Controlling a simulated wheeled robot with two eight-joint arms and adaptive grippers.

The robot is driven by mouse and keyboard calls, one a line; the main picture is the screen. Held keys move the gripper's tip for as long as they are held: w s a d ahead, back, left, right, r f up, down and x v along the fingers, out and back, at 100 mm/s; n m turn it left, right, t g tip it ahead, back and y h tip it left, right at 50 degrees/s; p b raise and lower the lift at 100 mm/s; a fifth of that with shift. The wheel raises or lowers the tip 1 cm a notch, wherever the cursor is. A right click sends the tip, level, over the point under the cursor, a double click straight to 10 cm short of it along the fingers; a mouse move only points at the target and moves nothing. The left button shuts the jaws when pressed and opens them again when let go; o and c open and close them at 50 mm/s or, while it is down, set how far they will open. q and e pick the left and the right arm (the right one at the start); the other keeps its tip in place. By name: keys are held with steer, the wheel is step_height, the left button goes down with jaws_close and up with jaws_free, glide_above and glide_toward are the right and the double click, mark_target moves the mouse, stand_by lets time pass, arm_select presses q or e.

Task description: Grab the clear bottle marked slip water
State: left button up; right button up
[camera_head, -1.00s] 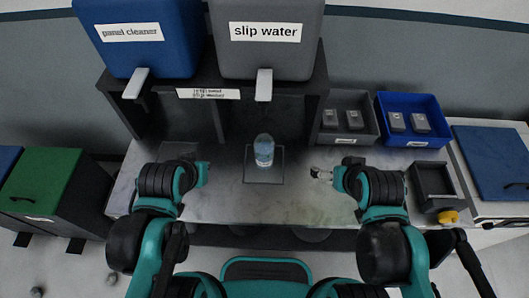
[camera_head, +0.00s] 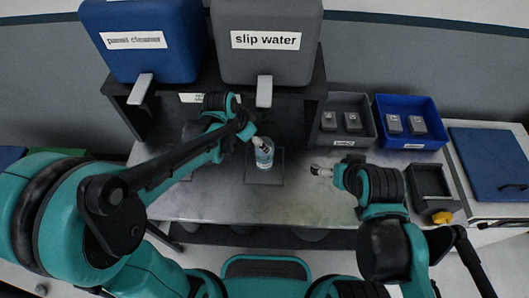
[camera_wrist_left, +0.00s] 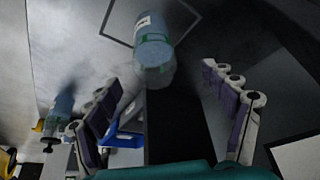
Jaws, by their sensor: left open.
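A clear bottle (camera_head: 263,153) with bluish contents stands upright on a square-outlined spot of the bench, in front of the grey slip water container (camera_head: 266,42). In the left wrist view the bottle (camera_wrist_left: 153,52) shows a green band and a small white label I cannot read. My left gripper (camera_head: 254,138) is just left of and above the bottle in the head view. In the wrist view its open fingers (camera_wrist_left: 165,85) spread to either side, with the bottle beyond them. My right gripper (camera_head: 320,170) is apart, to the right over the bench; its finger opening is too small to judge.
A blue panel cleaner container (camera_head: 145,55) stands beside the grey one on a dark stand. Grey (camera_head: 344,140) and blue (camera_head: 410,142) bins sit at the right.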

arm_select(q)
steer(key=b+x, duration=0.1)
steer(key=x, duration=0.3)
steer(key=b+x, duration=0.2)
steer(key=x, duration=0.2)
steer(key=b+x, duration=0.2)
steer(key=x, duration=0.2)
steer(key=shift+s+d+f, duration=0.2)
steer(key=shift+s+d, duration=0.15)
steer(key=shift+d, duration=0.1)
steer(key=shift+r, duration=0.1)
steer(key=c, duration=1.7)
steer(key=shift+r, duration=0.1)
